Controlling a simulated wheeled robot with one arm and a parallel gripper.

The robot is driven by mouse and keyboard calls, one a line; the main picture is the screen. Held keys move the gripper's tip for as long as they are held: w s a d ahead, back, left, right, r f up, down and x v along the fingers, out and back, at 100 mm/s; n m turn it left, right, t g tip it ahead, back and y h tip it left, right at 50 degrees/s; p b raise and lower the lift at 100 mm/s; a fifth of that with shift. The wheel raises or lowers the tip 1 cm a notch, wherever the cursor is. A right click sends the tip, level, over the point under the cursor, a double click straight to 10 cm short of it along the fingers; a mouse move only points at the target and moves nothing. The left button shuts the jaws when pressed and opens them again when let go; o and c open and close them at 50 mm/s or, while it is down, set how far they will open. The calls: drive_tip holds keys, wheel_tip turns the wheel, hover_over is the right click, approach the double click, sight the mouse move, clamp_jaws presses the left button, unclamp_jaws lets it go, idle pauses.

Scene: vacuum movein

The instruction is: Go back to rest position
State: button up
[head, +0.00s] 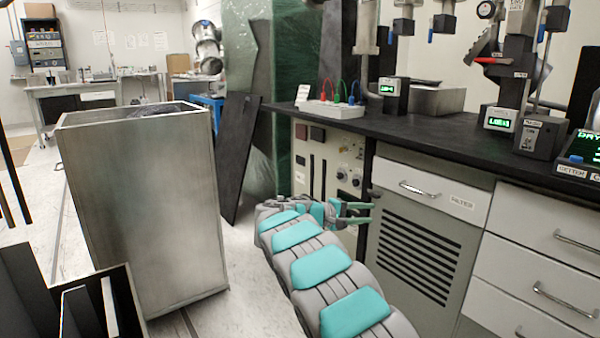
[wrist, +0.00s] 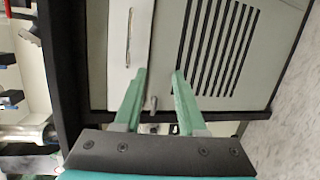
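My gripper (head: 362,212) is at the end of my grey and teal arm, in front of the lab bench cabinets. Its two green fingers point right in the head view, towards the cabinet front. In the wrist view my gripper (wrist: 160,74) shows its fingers apart with a gap between them, and nothing is held. A small grey knob (wrist: 153,103) shows in that gap against the cabinet; I cannot tell how far it is from the fingers. The white drawer (wrist: 130,45) and slatted cabinet door (wrist: 222,50) lie beyond the fingertips.
The black bench top (head: 450,128) carries instruments and a white box with coloured leads (head: 332,109). A control panel (head: 330,165) is behind my gripper. A tall open metal bin (head: 145,215) stands left of my arm. Some floor (head: 245,300) is clear between them.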

drive_tip(key=s+d+m+g+y, duration=0.15)
drive_tip(key=s+d, duration=0.25)
drive_tip(key=s, duration=0.6)
drive_tip(key=s+d+m+g+y, duration=0.1)
drive_tip(key=s+d+g+y, duration=0.15)
drive_tip(key=s, duration=0.65)
drive_tip(key=s+d+m+g+y, duration=0.1)
drive_tip(key=s+d+g, duration=0.3)
drive_tip(key=s, duration=0.6)
drive_tip(key=s+a+f+y, duration=0.2)
drive_tip(key=s+a+y, duration=0.1)
drive_tip(key=s, duration=0.7)
drive_tip(key=s+a+f+m+y+p, duration=0.1)
drive_tip(key=s+a+f+y, duration=0.1)
drive_tip(key=s+a, duration=0.4)
drive_tip(key=s+a+f+m+y, duration=0.1)
drive_tip(key=s+a+f+y, duration=0.2)
drive_tip(key=s, duration=1.2)
drive_tip(key=shift+a+y, duration=0.7)
drive_tip(key=shift+a, duration=0.45)
drive_tip(key=shift+f, duration=0.1)
